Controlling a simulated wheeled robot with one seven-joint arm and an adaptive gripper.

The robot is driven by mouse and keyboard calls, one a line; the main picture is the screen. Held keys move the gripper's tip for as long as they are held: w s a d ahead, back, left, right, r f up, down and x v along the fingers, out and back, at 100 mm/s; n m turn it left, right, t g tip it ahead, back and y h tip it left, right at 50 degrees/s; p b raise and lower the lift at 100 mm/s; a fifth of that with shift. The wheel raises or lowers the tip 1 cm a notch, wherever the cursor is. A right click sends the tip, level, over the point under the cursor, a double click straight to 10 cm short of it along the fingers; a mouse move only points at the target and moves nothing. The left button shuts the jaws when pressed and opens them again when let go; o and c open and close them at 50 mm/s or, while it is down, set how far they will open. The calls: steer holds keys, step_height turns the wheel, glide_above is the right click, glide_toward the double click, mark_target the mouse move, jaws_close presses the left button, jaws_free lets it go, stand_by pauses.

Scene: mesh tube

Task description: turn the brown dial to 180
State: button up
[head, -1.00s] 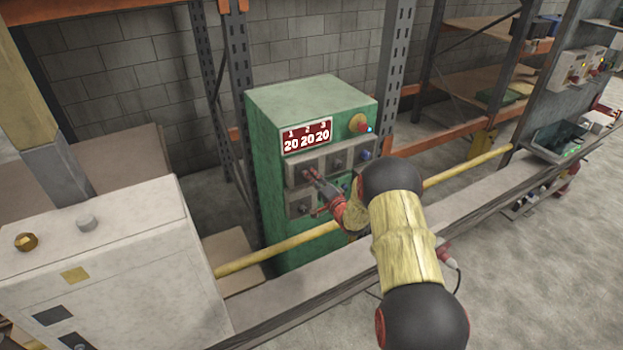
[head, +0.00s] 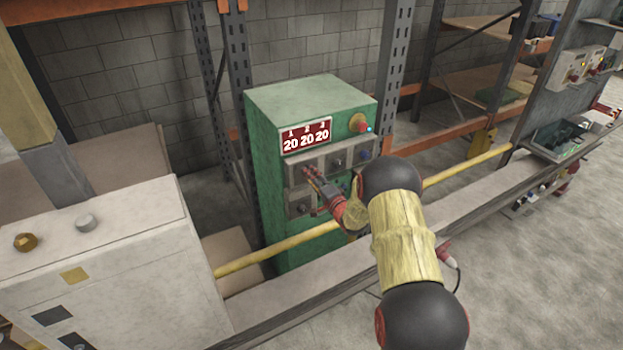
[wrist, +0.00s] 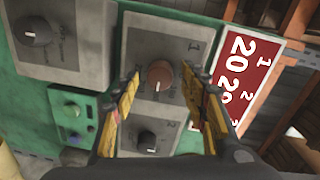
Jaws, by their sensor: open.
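The brown dial (wrist: 160,74) sits on a grey plate marked 1 on the green cabinet, facing the wrist camera. My gripper (wrist: 165,78) is open, with one yellow-and-black finger on each side of the dial. I cannot tell whether the fingers touch it. In the head view my gripper (head: 309,174) is at the upper left plate of the green cabinet (head: 267,190) and hides much of the dial. The red display (head: 307,136) reads 20 under each of 1, 2 and 3; it also shows in the wrist view (wrist: 242,75).
Black dials (wrist: 147,139) (wrist: 36,32) sit on neighbouring plates. A small green button box (wrist: 75,115) is beside them. A red button on a yellow base (head: 360,124) is at the cabinet's upper right. A yellow rail (head: 275,252) runs in front of the cabinet.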

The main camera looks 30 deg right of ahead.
steer(key=s, duration=1.2)
steer(key=shift+d+r, duration=0.2)
steer(key=shift+r, duration=0.1)
